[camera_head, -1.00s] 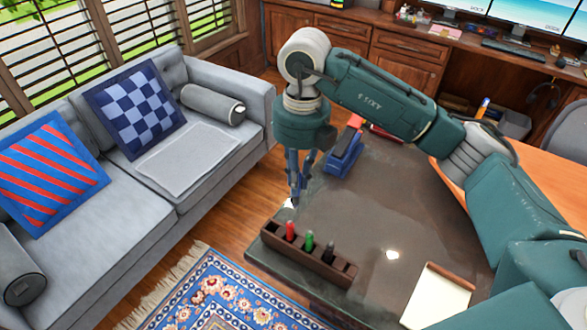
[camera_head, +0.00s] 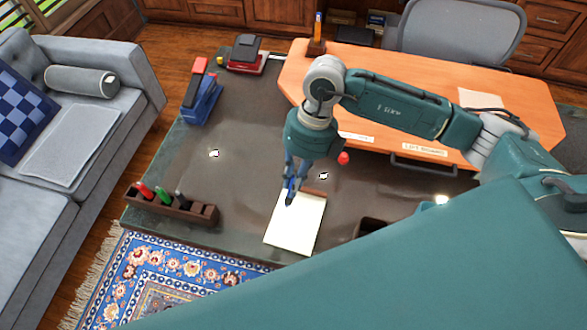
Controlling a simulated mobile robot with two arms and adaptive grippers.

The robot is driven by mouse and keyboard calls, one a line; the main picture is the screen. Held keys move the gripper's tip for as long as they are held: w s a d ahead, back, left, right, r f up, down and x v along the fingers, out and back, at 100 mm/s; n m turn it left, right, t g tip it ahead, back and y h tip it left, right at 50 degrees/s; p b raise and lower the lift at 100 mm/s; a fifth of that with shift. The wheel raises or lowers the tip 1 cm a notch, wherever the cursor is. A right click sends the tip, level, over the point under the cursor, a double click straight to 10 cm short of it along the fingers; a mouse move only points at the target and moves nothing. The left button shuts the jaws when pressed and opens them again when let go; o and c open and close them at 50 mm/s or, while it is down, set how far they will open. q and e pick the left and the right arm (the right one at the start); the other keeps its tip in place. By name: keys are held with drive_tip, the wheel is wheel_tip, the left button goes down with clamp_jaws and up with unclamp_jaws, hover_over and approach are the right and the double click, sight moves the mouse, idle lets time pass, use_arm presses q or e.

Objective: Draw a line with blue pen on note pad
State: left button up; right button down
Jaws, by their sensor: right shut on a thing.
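The note pad (camera_head: 298,228) is a cream-white sheet with a brown top strip, lying flat on the dark desk top. My right gripper (camera_head: 291,190) points down over the pad's upper left part. It is shut on the blue pen (camera_head: 291,185), which is mostly hidden by the fingers. A dark tip shows just above or on the paper; I cannot tell whether it touches. No line shows on the visible paper. My left gripper is not in view.
A brown pen holder (camera_head: 205,214) with red, green and black pens stands left of the pad. A blue stapler-like item (camera_head: 203,100) and a red-and-black one (camera_head: 246,54) sit farther back. An orange wood desk part (camera_head: 420,95) lies behind.

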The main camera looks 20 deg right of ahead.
drive_tip(key=shift+b+x, duration=0.55)
drive_tip(key=shift+x, duration=0.35)
use_arm(q)
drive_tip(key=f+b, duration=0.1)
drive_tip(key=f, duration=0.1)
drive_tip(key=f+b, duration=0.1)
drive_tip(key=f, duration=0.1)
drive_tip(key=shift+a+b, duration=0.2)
drive_tip(key=shift+b, duration=0.1)
use_arm(e)
wheel_tip(320, 180, down, 4)
drive_tip(key=shift+w+f, duration=0.1)
drive_tip(key=shift+w, duration=0.05)
use_arm(q)
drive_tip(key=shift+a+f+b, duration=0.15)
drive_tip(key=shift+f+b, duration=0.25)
drive_tip(key=shift+b, duration=0.1)
use_arm(e)
drive_tip(key=shift+f, duration=0.5)
drive_tip(key=shift+d, duration=0.15)
drive_tip(key=shift+s+d, duration=0.5)
drive_tip(key=shift+d, duration=0.1)
